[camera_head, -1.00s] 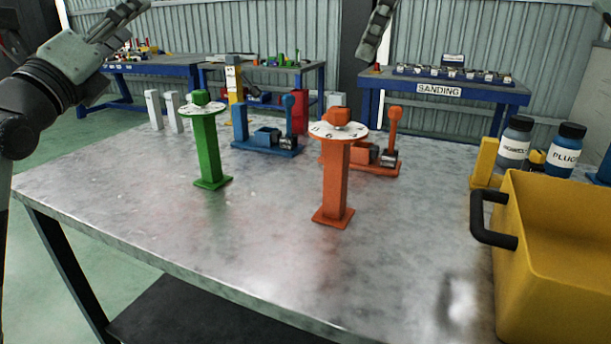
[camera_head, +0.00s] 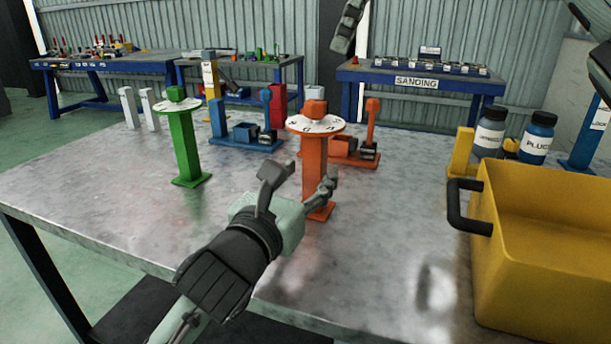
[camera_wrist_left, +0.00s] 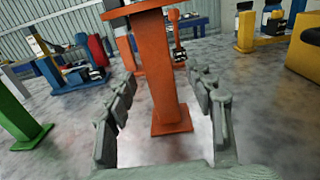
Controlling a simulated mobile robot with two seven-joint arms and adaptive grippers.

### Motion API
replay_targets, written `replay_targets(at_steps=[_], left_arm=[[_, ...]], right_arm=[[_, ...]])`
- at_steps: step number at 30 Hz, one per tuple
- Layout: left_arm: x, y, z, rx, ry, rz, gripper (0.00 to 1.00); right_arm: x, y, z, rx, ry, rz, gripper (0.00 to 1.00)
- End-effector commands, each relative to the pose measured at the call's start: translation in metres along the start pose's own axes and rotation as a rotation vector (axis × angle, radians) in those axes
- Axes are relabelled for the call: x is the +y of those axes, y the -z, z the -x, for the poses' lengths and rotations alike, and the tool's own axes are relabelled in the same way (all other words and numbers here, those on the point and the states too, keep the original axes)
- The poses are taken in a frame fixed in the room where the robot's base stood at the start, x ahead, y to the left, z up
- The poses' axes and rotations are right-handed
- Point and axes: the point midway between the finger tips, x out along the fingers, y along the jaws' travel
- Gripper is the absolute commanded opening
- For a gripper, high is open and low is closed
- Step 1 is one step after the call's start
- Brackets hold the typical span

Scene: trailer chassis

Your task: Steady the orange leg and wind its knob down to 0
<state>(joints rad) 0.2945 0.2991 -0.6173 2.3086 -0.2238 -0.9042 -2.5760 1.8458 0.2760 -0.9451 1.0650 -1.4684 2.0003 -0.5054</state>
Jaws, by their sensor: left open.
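The orange leg (camera_head: 314,160) stands upright on the metal table, with a white numbered dial (camera_head: 316,125) and an orange knob (camera_head: 315,108) on top. The numbers are too small to read. My left gripper (camera_head: 299,182) is open, low at the near side of the leg's post, partly hiding its base. In the left wrist view the post (camera_wrist_left: 161,70) appears between the spread fingers (camera_wrist_left: 165,92), with no contact visible; its knob is out of that view. Part of my right gripper (camera_head: 348,25) hangs at the top, well above the leg; its opening is unclear.
A green leg (camera_head: 186,145) stands to the left. A blue fixture (camera_head: 240,137) and an orange fixture (camera_head: 358,150) stand behind. A yellow bin (camera_head: 540,245) with a black handle and two bottles (camera_head: 512,132) are at right. The front table area is mostly clear.

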Motion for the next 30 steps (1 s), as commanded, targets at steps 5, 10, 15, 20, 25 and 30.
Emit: replay_targets(at_steps=[5, 10, 15, 20, 25, 30], left_arm=[[0.0, -0.001, -0.02, 0.002, -0.006, -0.013, 0.53], [0.0, -0.001, -0.047, 0.002, -0.006, -0.01, 0.53], [0.001, -0.001, -0.068, 0.002, -0.005, -0.01, 0.53], [0.001, 0.0, -0.076, 0.003, -0.005, -0.01, 0.53], [0.001, 0.0, -0.077, 0.003, -0.005, -0.011, 0.53], [0.001, 0.0, -0.077, 0.003, -0.005, -0.011, 0.43]], right_arm=[[0.0, 0.0, 0.0, 0.0, 0.0, 0.0, 0.34], [0.0, 0.0, 0.0, 0.0, 0.0, 0.0, 0.34], [0.0, 0.0, 0.0, 0.0, 0.0, 0.0, 0.34], [0.0, 0.0, 0.0, 0.0, 0.0, 0.0, 0.34], [0.0, 0.0, 0.0, 0.0, 0.0, 0.0, 0.34], [0.0, 0.0, 0.0, 0.0, 0.0, 0.0, 0.34]])
